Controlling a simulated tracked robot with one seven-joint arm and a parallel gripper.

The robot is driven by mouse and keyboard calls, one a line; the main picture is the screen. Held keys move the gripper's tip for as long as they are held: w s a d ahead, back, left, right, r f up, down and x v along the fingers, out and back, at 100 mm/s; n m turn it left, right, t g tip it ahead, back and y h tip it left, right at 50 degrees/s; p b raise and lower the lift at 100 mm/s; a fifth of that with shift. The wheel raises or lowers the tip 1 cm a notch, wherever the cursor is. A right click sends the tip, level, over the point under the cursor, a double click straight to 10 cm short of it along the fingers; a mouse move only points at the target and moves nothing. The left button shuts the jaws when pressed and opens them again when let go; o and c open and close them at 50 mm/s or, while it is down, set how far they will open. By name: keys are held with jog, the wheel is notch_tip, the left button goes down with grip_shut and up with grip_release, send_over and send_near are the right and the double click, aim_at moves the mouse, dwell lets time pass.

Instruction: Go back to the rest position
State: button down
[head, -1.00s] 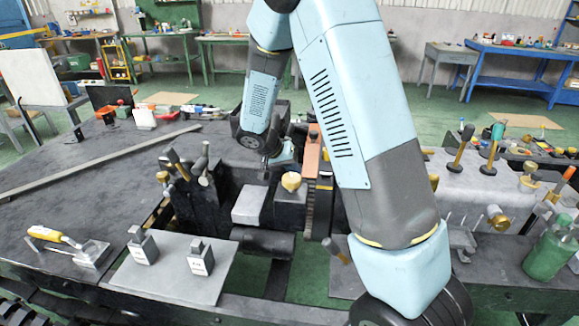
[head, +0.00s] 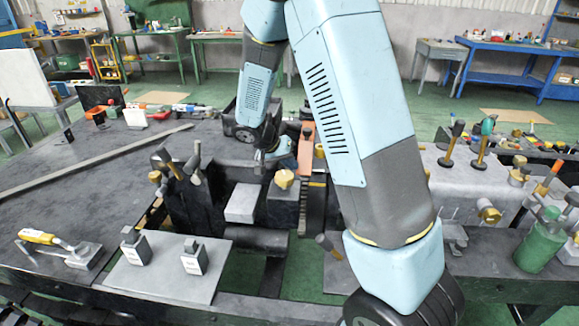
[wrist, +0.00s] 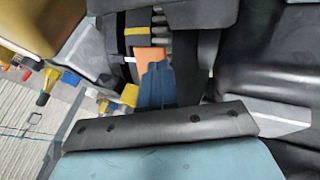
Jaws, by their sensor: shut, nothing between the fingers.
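My arm comes down from the top of the head view. Its end part, with my gripper (head: 282,152), hangs over the dark machine assembly in the middle of the bench, near an orange strip (head: 306,145). In the wrist view the narrow blue fingers of my gripper (wrist: 155,75) lie together with nothing between them, below a dark bar and in front of the orange strip (wrist: 150,54). The head view hides the fingertips behind my own arm and the machine parts.
A brass-knobbed block (head: 284,180) and a grey block (head: 242,203) stand close below my gripper. A grey plate (head: 165,270) holds two small labelled blocks. A green bottle (head: 540,245) stands at the right. The bench's left side is largely clear around a long bar (head: 100,158).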

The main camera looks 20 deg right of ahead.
jog(key=w+a+v, duration=0.1)
jog(key=v, duration=0.7)
jog(key=s+d+r+n+y, duration=0.2)
jog(key=s+d+r+y, duration=0.3)
jog(key=s+r, duration=0.75)
jog(key=s+d+r+n+t+y, duration=0.1)
jog(key=s+r+n, duration=0.1)
jog(key=s, duration=0.6)
jog(key=s+d+r+n+t+y, duration=0.1)
jog(key=s+r, duration=0.3)
jog(key=s, duration=0.5)
jog(key=shift+d+n+t, duration=0.3)
jog(key=shift+n+t, duration=0.3)
jog(key=shift+t, duration=0.2)
jog(key=shift+s, duration=0.1)
